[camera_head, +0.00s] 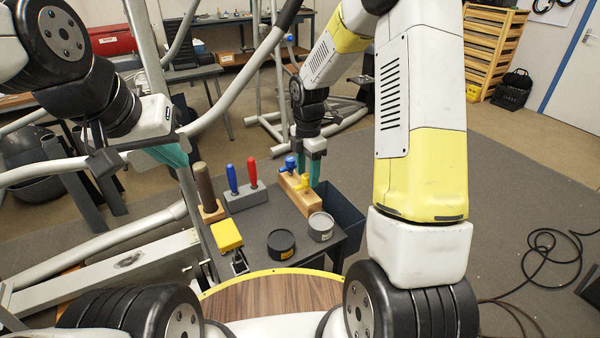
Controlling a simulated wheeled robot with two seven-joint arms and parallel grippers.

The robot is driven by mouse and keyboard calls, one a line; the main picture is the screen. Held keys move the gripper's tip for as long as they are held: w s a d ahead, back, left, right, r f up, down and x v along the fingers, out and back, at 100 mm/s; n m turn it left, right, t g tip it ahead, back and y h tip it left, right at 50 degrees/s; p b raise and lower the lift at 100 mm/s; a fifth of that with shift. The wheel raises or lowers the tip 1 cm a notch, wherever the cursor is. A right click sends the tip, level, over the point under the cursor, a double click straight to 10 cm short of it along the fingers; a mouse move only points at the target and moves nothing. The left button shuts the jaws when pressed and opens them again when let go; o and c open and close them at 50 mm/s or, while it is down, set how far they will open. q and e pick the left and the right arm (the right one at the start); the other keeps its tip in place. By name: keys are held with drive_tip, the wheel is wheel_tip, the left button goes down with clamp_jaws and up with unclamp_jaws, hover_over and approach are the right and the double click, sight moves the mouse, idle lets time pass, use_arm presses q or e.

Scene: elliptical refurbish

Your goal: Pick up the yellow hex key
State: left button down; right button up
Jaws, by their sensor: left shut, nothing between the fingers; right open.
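The yellow hex key (302,182) stands in a wooden block (302,201) on the small dark table. A blue key (290,164) stands behind it in the same block. My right gripper (306,176) comes down from above at the block, with its teal fingers open. The fingers appear to be on either side of the yellow key's top; I cannot tell whether they touch it. My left gripper (172,154) is shut and empty, up at the left beside a grey frame tube, away from the block.
On the table (262,223) are a grey holder (247,198) with blue- and red-handled tools, a wooden-based dark post (206,186), a yellow item (227,235), a black tin (281,243) and a grey tin (320,226). Grey machine tubes crowd the left. A black cable lies on the right floor.

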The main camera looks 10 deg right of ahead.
sight(307, 175)
drive_tip(key=shift+a+f, duration=0.1)
drive_tip(key=shift+f, duration=1.45)
clamp_jaws()
drive_tip(key=shift+r, duration=0.1)
wheel_tip(307, 175, up, 10)
drive_tip(key=c, duration=0.7)
unclamp_jaws()
clamp_jaws()
